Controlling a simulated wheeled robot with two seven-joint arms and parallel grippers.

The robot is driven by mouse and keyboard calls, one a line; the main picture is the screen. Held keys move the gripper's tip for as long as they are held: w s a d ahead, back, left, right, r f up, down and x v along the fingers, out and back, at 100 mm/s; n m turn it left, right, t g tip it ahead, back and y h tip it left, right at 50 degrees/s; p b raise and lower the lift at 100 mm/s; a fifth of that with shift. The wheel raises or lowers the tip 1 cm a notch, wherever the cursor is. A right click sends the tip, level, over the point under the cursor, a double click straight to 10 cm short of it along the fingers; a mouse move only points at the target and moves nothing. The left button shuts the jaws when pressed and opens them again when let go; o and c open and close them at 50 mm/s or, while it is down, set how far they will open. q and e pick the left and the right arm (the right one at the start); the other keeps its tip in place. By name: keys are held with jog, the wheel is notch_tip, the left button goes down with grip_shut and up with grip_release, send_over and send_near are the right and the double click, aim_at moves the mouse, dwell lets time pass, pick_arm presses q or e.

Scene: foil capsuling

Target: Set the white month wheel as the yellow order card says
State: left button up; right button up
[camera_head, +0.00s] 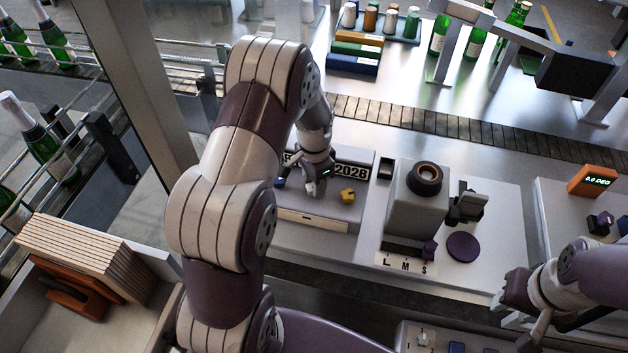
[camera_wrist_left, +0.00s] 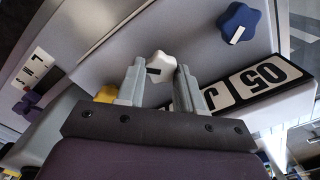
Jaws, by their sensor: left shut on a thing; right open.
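The white month wheel (camera_wrist_left: 160,66) is a lobed knob with a dark mark, on the grey panel in the left wrist view. My left gripper (camera_head: 318,188) is shut on it, one finger on each side, and hides it in the head view. The date strip (camera_wrist_left: 255,82) reads 05 and a J, upside down, in the wrist view; the rest of the month is hidden. The year 2028 (camera_head: 351,171) shows in the head view. A blue knob (camera_wrist_left: 240,25) and a yellow knob (camera_head: 347,196) flank the white wheel. I cannot make out the yellow order card. My right gripper (camera_head: 522,305) is open.
Right of the panel stands a grey machine (camera_head: 417,205) with a round dark top, beside L, M, S marks and a purple disc (camera_head: 463,247). An orange readout (camera_head: 592,181) is at the far right. A slatted conveyor (camera_head: 440,123) runs behind.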

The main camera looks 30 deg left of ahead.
pick_arm(q)
jog(key=shift+w+r, duration=0.2)
jog(key=o, duration=1)
jog(key=shift+o, duration=0.2)
jog(key=shift+s+f, duration=0.1)
notch_tip(320, 180, up, 13)
jog(key=b, duration=0.2)
jog(key=shift+f, duration=0.15)
